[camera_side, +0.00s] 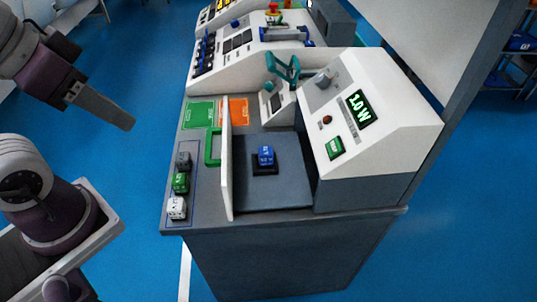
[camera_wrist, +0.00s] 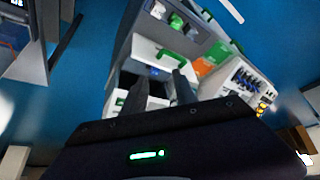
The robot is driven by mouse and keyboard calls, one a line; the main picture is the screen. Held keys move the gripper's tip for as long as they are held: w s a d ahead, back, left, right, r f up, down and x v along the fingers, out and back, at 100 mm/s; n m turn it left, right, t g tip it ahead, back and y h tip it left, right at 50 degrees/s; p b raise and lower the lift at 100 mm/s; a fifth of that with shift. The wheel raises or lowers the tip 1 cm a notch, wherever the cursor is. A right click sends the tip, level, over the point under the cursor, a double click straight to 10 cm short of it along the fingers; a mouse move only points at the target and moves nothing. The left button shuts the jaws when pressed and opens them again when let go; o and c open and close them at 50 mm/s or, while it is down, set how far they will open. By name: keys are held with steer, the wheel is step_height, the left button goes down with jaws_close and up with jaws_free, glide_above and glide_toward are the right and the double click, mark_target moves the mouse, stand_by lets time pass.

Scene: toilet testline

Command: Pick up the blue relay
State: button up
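The blue relay (camera_side: 266,155) sits upright on a small dark socket (camera_side: 265,168) inside the grey test bay (camera_side: 290,192), beside the white box with the "1.0 W" display. In the wrist view the relay is a small blue spot (camera_wrist: 155,71) beyond the fingers, partly hidden. My gripper (camera_side: 128,123) is high at the upper left in the side view, well away from the relay. In the wrist view its two fingers (camera_wrist: 160,88) stand apart with nothing held between them.
A white upright door (camera_side: 227,165) with a green handle (camera_side: 212,148) stands left of the bay. Grey (camera_side: 183,160), green (camera_side: 180,183) and white (camera_side: 177,208) relays stand in a row at the left. Green (camera_side: 199,114) and orange (camera_side: 235,112) areas lie behind.

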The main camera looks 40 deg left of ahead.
stand_by(0.4)
steer(key=o, duration=0.5)
steer(key=shift+o, duration=0.2)
